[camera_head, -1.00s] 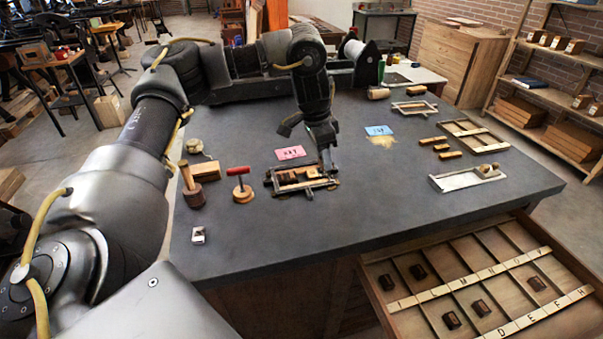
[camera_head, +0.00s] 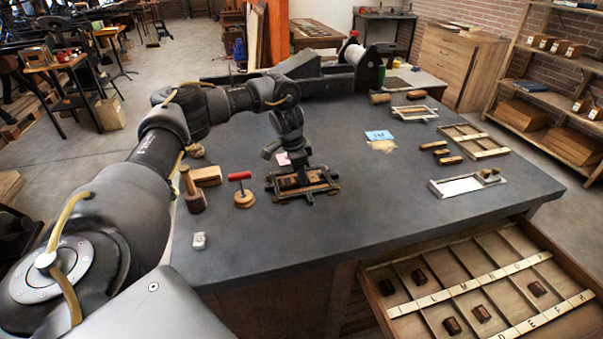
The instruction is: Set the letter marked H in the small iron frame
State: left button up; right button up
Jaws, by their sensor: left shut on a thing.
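The small dark iron frame (camera_head: 327,190) lies on the grey bench top, left of the middle, with wooden pieces inside it. My left gripper (camera_head: 302,180) points down over the inside of the frame. It is shut on a small piece, which the fingers and the frame largely hide. I cannot read a letter on it or tell if it touches the frame's bed. Several dark letter blocks, one of them at the front (camera_head: 452,325), lie in the open drawer (camera_head: 372,318). Its label strips include an H at the right. My right gripper is not in view.
A pink card (camera_head: 283,158) is partly hidden behind my gripper. A blue card (camera_head: 379,135) and a pale tray (camera_head: 460,186) lie to the right. The bench's front middle is clear.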

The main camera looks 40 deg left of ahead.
pick_arm(q)
jog(key=shift+f, duration=0.4)
jog(key=shift+s+f, duration=0.1)
jog(key=shift+f, duration=0.15)
jog(key=o, duration=0.9)
jog(key=shift+s+d+f, duration=0.1)
jog(key=shift+s+f, duration=0.05)
jog(key=shift+f, duration=0.1)
jog(key=shift+o, duration=0.2)
jog(key=shift+r, duration=0.4)
jog(key=r, duration=0.3)
jog(key=r+b, duration=0.1)
jog(key=r, duration=0.1)
jog(key=shift+s+a+r, duration=0.2)
jog(key=shift+a+r, duration=0.15)
notch_tip(320, 180, up, 6)
jog(key=s+p, duration=0.1)
jog(key=shift+a+r+p, duration=0.2)
jog(key=shift+a+p, duration=0.1)
jog(key=shift+a, duration=0.1)
